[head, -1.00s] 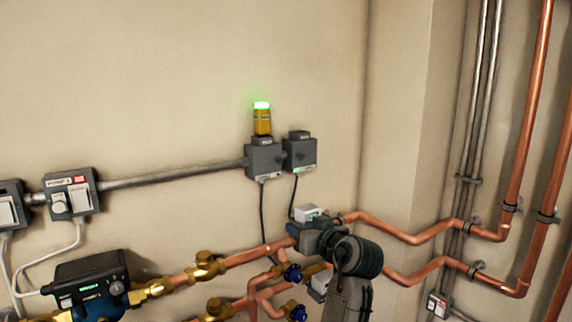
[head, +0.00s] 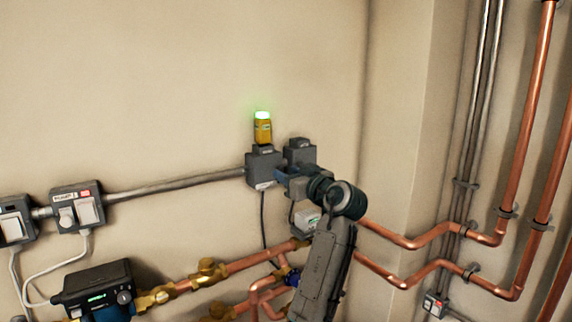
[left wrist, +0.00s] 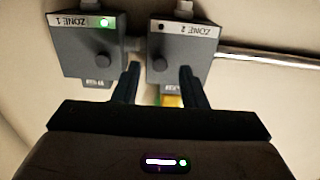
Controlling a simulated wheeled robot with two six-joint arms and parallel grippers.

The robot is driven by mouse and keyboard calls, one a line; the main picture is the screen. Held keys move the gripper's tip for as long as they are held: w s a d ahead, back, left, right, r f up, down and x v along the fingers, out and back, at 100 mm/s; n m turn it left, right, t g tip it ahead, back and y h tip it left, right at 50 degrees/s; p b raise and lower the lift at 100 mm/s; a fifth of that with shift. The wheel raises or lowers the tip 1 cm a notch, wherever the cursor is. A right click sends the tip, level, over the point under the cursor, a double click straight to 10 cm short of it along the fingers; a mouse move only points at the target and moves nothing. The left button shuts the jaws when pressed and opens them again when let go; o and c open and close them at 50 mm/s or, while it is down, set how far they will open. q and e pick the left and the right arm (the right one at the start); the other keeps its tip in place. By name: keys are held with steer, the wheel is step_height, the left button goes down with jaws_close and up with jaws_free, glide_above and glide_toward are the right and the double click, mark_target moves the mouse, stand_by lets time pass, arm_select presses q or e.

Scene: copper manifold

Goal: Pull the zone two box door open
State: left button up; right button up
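The zone two box (left wrist: 188,45) is a grey box with a "ZONE 2" label and a round knob (left wrist: 158,65) on its front. Its door looks shut. In the head view it appears to be the left box (head: 260,171), under a yellow beacon with a green top (head: 262,128). My left gripper (left wrist: 159,70) is open and empty. Its fingers point at the box, with the knob seen between the tips; I cannot tell how far off the tips are. In the head view the gripper (head: 283,176) is in front of the box's right side. My right gripper is not in view.
The zone one box (left wrist: 88,45), with a lit green lamp, is beside it. It is partly hidden in the head view (head: 300,153). A grey conduit (head: 175,187) runs left along the wall. Copper pipes (head: 250,262) with brass fittings lie below; more (head: 525,130) rise at right.

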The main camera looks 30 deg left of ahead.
arm_select(q)
steer(key=shift+x, duration=0.85)
jaws_close()
